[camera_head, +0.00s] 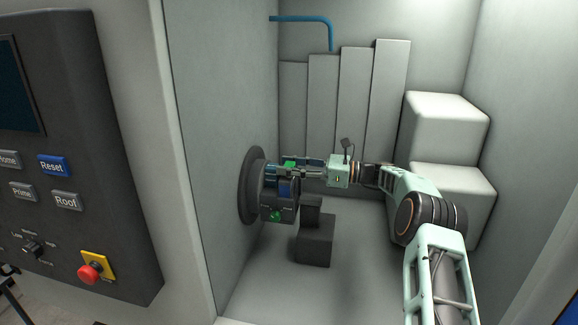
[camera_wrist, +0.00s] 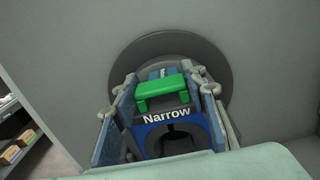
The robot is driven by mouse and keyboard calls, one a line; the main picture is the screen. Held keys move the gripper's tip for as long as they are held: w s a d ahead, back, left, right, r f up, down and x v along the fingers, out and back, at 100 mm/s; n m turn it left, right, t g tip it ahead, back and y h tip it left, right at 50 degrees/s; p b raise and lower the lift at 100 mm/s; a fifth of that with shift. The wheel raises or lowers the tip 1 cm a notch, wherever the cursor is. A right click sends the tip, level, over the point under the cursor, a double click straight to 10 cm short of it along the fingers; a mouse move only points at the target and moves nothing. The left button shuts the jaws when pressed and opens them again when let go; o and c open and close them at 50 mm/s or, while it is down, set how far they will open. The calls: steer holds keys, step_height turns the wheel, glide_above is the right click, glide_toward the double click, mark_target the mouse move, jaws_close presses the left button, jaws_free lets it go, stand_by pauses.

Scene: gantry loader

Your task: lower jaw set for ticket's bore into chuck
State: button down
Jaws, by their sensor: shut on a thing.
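My gripper (camera_head: 292,170) reaches into the machine from the right, its fingers around a blue jaw set (camera_head: 287,187) at the dark round chuck (camera_head: 249,189) on the left wall. In the wrist view, my gripper (camera_wrist: 166,108) is shut on the jaw set (camera_wrist: 150,138), with one finger on each side. The set is labelled "Narrow" and has a green handle (camera_wrist: 160,87) on top. The chuck's dark disc (camera_wrist: 130,52) lies behind it. I cannot tell whether the set is seated or just in front. No ticket shows.
A dark block with a green knob (camera_head: 277,214) is below the jaw set. A dark stepped block (camera_head: 314,245) stands on the floor beneath. White boxes (camera_head: 447,130) stand at the right. A control panel (camera_head: 70,190) is outside at the left. The floor at front is clear.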

steer(key=shift+f, duration=0.1)
steer(key=c, duration=1.2)
jaws_free()
steer(key=shift+o, duration=0.5)
steer(key=shift+f, duration=0.15)
step_height(320, 180, up, 10)
steer(key=shift+r, duration=0.15)
steer(key=shift+r, duration=0.1)
step_height(320, 180, up, 7)
steer(key=p, duration=0.7)
steer(key=shift+p, duration=0.4)
